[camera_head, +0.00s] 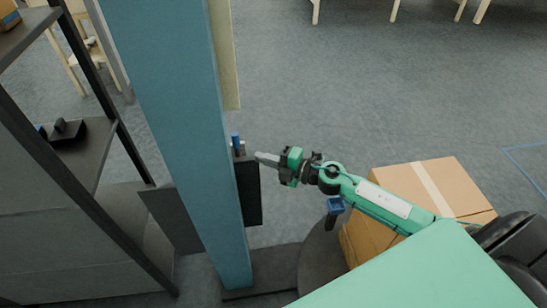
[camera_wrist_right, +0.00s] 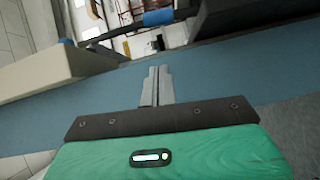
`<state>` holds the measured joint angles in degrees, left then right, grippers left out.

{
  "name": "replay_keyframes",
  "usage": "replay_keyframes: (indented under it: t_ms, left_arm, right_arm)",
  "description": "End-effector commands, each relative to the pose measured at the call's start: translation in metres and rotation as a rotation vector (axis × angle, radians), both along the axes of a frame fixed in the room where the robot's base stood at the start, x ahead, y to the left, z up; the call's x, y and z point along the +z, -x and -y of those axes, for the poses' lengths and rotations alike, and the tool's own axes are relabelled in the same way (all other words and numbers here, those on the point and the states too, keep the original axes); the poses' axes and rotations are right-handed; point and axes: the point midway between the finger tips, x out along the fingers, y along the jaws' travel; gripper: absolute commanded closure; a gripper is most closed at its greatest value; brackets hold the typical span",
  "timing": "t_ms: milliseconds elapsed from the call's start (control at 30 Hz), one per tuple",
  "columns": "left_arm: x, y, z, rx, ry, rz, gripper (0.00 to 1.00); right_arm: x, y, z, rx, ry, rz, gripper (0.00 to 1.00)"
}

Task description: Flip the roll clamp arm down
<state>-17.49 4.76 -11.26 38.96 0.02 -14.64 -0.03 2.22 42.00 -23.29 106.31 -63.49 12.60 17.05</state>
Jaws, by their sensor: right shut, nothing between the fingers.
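The clamp arm shows as a small upright piece with a blue grip (camera_head: 235,140) on the side of the blue post (camera_head: 185,130). In the right wrist view, its blue grip (camera_wrist_right: 158,17) sits on a dark bar at the top, beyond my fingertips. My right gripper (camera_head: 262,158) points left at the post, its tips just right of and slightly below the grip. In the right wrist view its fingers (camera_wrist_right: 155,85) are together with nothing between them. The tips look apart from the grip. My left gripper is not in view.
A dark box (camera_head: 248,192) is on the post below the grip; a beige board (camera_head: 224,55) runs above. A dark shelf rack (camera_head: 85,150) stands left of the post. A cardboard box (camera_head: 440,185) sits under my right arm.

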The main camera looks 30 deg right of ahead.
Motion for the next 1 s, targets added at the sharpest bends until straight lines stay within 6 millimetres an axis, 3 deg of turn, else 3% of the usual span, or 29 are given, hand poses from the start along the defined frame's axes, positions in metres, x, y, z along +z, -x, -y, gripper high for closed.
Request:
replay_keyframes:
  t_ms: [267,500,1000]
  left_arm:
    - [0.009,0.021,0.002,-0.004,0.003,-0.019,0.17]
    - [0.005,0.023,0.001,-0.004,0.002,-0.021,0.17]
    - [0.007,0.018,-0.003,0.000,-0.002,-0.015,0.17]
  right_arm:
    - [0.001,-0.040,-0.034,0.000,-0.003,0.002,1.00]
    - [-0.006,-0.071,-0.031,-0.001,-0.001,0.000,1.00]
    - [-0.007,-0.079,-0.030,0.000,-0.001,-0.001,1.00]
